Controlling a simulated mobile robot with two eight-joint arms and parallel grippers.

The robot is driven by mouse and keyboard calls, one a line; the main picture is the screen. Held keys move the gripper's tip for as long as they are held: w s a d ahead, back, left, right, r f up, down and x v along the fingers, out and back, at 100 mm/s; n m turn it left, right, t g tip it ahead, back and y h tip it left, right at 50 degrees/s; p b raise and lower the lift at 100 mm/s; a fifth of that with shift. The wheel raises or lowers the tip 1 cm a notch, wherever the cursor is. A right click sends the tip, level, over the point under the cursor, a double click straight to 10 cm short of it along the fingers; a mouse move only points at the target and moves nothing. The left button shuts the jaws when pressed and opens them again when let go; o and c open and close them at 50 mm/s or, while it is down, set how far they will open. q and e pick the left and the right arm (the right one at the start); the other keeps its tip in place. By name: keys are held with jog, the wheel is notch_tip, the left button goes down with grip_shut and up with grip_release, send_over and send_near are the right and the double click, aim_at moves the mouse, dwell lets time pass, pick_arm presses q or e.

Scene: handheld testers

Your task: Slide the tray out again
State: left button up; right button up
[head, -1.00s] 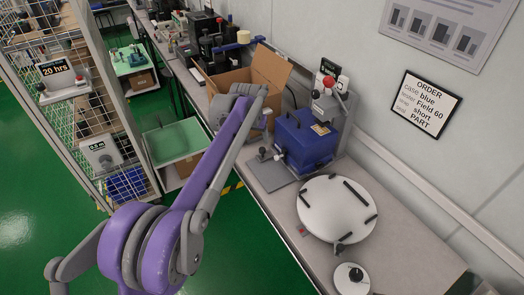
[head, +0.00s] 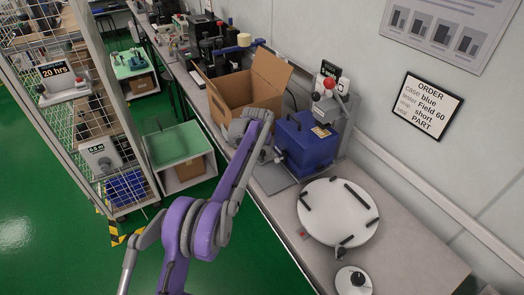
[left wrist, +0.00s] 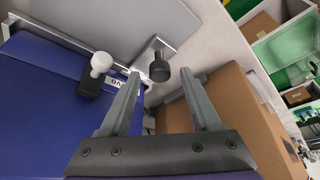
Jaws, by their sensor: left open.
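A flat grey tray (head: 273,181) lies on the bench in front of the blue case (head: 308,143); it also fills the top of the left wrist view (left wrist: 120,22). A black round knob (left wrist: 160,70) on a metal bracket stands at the tray's edge. My left gripper (left wrist: 165,80) is open and empty, its fingertips pointing towards the knob, which shows between them. I cannot tell whether the knob is inside the jaws or beyond them. In the head view my arm hides the fingers. A white ball knob (left wrist: 101,62) on a black base sits on the blue case. My right gripper is out of view.
An open cardboard box (head: 235,92) stands right beside my left gripper. A white round plate (head: 338,211) with black bars lies nearer on the bench. A red-knobbed lever (head: 329,84) rises behind the blue case. A wire rack stands at the left.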

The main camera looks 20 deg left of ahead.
pick_arm(q)
jog(key=shift+w+f, duration=0.15)
jog(key=shift+f, duration=0.25)
grip_shut()
dwell(1.2)
